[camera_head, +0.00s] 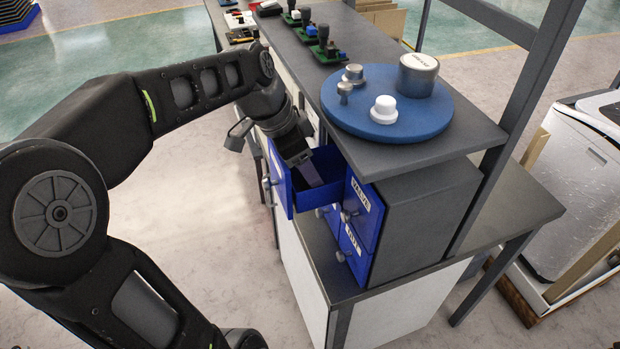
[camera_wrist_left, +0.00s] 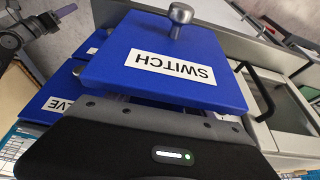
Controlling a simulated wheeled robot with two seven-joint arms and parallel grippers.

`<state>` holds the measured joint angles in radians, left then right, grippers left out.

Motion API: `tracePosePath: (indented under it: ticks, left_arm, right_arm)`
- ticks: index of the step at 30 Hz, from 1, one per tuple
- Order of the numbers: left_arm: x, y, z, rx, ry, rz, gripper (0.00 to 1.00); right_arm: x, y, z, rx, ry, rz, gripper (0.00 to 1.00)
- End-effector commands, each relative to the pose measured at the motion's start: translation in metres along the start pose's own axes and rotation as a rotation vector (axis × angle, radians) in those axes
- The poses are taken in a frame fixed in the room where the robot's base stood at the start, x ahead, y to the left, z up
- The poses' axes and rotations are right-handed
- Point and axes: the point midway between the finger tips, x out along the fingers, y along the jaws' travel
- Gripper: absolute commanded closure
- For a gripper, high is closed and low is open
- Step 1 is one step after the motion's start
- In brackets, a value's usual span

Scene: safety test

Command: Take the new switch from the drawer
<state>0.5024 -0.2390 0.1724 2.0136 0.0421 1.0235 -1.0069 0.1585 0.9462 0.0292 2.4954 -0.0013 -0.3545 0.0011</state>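An open blue drawer (camera_head: 318,196) juts from the cabinet. In the left wrist view, its blue front (camera_wrist_left: 165,58) carries a SWITCH label, upside down, and a metal knob. My left gripper (camera_head: 308,173) points down into the drawer; a grey finger shows inside its opening. The gap between its fingertips is hidden in both views, so I cannot tell whether it holds anything. No switch is visible inside the drawer. A dark arm end with a greyish-purple tip (camera_wrist_left: 42,22), perhaps my right gripper, shows at the left wrist view's upper left.
Closed blue drawers (camera_head: 361,211) with knobs sit right of the open one. Above, a shelf bears a round blue board (camera_head: 415,112) with metal and white knobs. Green circuit boards (camera_head: 318,46) lie farther back. A dark upright post (camera_head: 515,115) stands at the right.

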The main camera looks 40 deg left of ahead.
Motion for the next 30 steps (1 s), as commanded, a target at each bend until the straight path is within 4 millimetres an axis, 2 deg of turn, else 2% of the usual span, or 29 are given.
tracePosePath:
  ticks: [2,21,30]
  left_arm:
    - [-0.0001,0.0,0.0,0.0,0.0,0.0,0.47]
    - [-0.0001,0.0,0.0,0.0,0.0,0.0,1.0]
    - [-0.0004,-0.0001,-0.0002,0.0,0.0,0.0,1.0]
  right_arm:
    - [0.0,0.0,0.0,0.0,0.0,0.0,0.64]
    - [0.0,0.0,0.0,0.0,0.0,0.0,0.64]
    - [-0.0002,-0.0001,0.0,0.0,0.0,0.0,0.64]
